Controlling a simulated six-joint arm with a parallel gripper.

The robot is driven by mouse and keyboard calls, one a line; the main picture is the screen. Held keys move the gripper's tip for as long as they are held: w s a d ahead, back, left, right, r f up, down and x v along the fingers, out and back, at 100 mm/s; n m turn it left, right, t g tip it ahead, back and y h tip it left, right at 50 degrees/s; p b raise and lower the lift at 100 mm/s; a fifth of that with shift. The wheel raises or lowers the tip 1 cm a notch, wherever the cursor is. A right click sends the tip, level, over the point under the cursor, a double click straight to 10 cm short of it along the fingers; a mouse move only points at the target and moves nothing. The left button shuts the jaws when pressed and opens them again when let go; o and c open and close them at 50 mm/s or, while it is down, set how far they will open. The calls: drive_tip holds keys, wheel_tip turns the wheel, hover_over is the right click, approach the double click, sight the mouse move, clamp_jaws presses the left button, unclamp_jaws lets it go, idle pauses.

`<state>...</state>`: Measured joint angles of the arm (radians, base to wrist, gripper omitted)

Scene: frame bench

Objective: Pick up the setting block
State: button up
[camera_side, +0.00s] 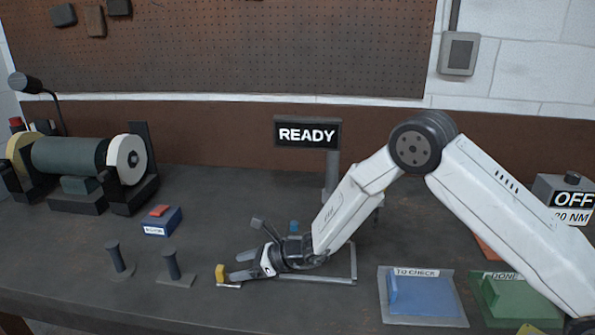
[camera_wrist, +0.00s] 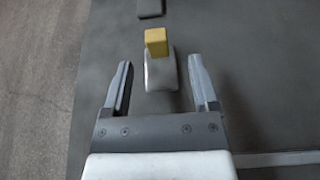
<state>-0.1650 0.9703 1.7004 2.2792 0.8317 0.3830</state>
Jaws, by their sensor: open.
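The setting block is most likely the small yellow block (camera_side: 220,273) near the bench's front edge in the side view. In the wrist view the yellow block (camera_wrist: 156,42) stands at the far end of a pale grey piece (camera_wrist: 161,72). My gripper (camera_wrist: 160,75) is open, with one finger on each side of the pale piece and the yellow block just beyond the fingertips. In the side view my gripper (camera_side: 243,272) is low over the bench, pointing left at the block. Whether the fingers touch anything is hard to tell.
Two dark posts on plates (camera_side: 172,268) stand left of the block. A small blue box (camera_side: 161,221) and a bench grinder (camera_side: 75,160) are behind them. A thin metal frame (camera_side: 345,279) lies right of my gripper. A blue "TO CHECK" tray (camera_side: 425,309) and green "DONE" tray (camera_side: 515,300) are at right.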

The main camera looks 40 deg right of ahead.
sight(224, 270)
drive_tip(key=shift+x, duration=2.6)
drive_tip(key=shift+s+a, duration=0.1)
drive_tip(key=shift+c, duration=0.2)
clamp_jaws()
